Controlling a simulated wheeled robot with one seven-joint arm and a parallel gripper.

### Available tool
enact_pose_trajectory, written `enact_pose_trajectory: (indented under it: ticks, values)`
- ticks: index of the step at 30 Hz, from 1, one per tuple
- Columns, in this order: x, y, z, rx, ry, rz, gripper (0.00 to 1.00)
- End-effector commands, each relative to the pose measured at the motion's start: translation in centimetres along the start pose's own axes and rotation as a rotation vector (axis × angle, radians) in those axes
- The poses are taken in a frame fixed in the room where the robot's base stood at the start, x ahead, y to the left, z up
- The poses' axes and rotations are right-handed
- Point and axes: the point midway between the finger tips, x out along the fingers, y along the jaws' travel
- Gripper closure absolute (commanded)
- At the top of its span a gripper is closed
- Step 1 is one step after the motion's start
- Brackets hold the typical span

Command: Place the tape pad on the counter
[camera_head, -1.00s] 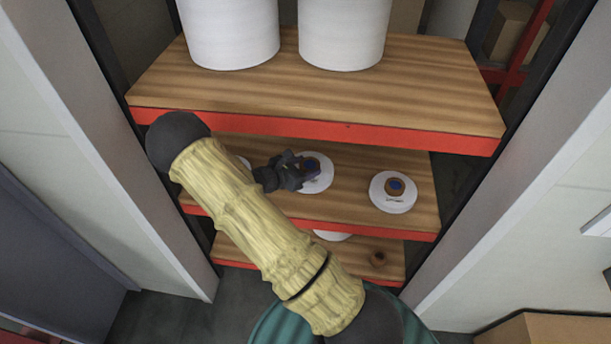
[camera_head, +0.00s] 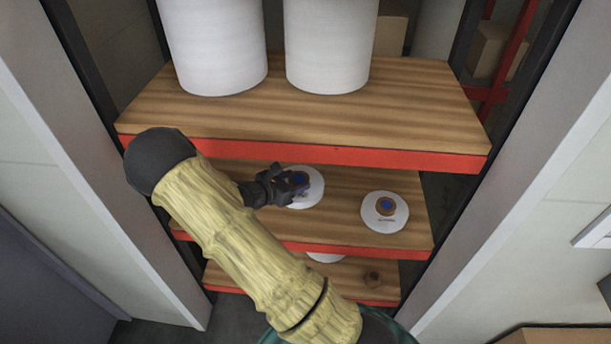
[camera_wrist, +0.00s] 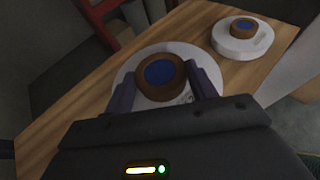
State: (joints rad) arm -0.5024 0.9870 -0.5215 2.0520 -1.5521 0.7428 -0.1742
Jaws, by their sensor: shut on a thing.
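The tape pad (camera_head: 311,187) is a flat white disc with a brown core and a blue centre. It is at the middle shelf, and it also shows in the wrist view (camera_wrist: 134,76). My gripper (camera_head: 298,185) is shut on it, with one dark finger on each side of the brown core in the wrist view (camera_wrist: 164,88). Whether the pad touches the shelf or is slightly above it I cannot tell. No counter is clearly in view.
A second like pad (camera_head: 385,222) lies to the right on the middle shelf (camera_head: 345,225). The upper shelf (camera_head: 300,125), with a red front edge, overhangs my gripper and holds two large white cylinders (camera_head: 327,45).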

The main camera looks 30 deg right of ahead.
Motion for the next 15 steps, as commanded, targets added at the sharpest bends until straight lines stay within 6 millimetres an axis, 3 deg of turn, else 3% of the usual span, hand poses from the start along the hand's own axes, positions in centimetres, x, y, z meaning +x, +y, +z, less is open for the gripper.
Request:
enact_pose_trajectory:
  ticks: [12, 15]
  values:
    - [-10.8, -1.1, -7.5, -0.118, -0.005, 0.268, 0.74]
    - [-12.3, -1.6, -8.4, -0.133, -0.002, 0.311, 0.74]
